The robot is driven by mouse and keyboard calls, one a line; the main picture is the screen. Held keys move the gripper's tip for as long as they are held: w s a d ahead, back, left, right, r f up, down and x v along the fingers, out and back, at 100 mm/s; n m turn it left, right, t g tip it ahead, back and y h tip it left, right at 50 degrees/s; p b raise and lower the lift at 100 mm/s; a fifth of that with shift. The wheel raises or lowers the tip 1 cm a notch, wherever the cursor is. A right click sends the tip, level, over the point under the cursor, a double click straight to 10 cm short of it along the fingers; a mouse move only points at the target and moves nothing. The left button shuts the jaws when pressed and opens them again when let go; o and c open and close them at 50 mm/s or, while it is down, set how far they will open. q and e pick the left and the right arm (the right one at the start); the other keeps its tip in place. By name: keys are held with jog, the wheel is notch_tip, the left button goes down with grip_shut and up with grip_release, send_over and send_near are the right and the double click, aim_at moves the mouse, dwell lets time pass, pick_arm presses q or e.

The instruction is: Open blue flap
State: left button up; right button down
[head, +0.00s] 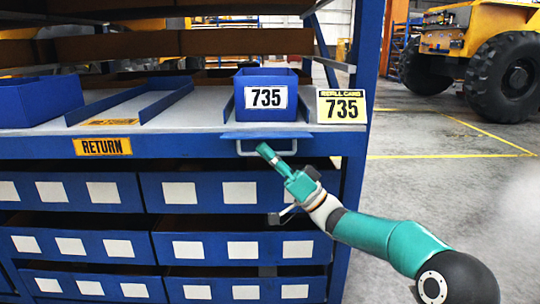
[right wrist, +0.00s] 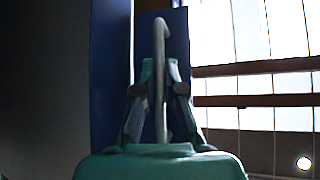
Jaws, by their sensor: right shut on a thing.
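The blue flap (head: 285,134) is at the front edge of the shelf, just below the blue bin marked 735 (head: 243,112). It shows as a thin, almost edge-on plate, with a grey wire handle (head: 240,151) below it. My right gripper (head: 264,150) is at this handle, reaching in from the lower right. In the right wrist view its fingers (right wrist: 160,70) are shut on the grey handle (right wrist: 159,38), with a blue panel (right wrist: 180,35) behind. My left gripper is in neither view.
A yellow REFILL CARD sign marked 735 (head: 341,106) stands right of the bin. Below are rows of blue drawers (head: 240,192) with white labels. A blue rack post (head: 366,60) stands close right of the flap. Open floor (head: 430,185) lies right, with a yellow vehicle (head: 485,45) behind.

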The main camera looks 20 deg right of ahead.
jog(key=c, duration=1.4)
grip_release()
jog(key=shift+a, duration=0.3)
jog(key=shift+o, duration=0.8)
jog(key=shift+s, duration=0.1)
jog(key=shift+d, duration=0.15)
jog(key=shift+d, duration=0.1)
jog(key=v, duration=1.2)
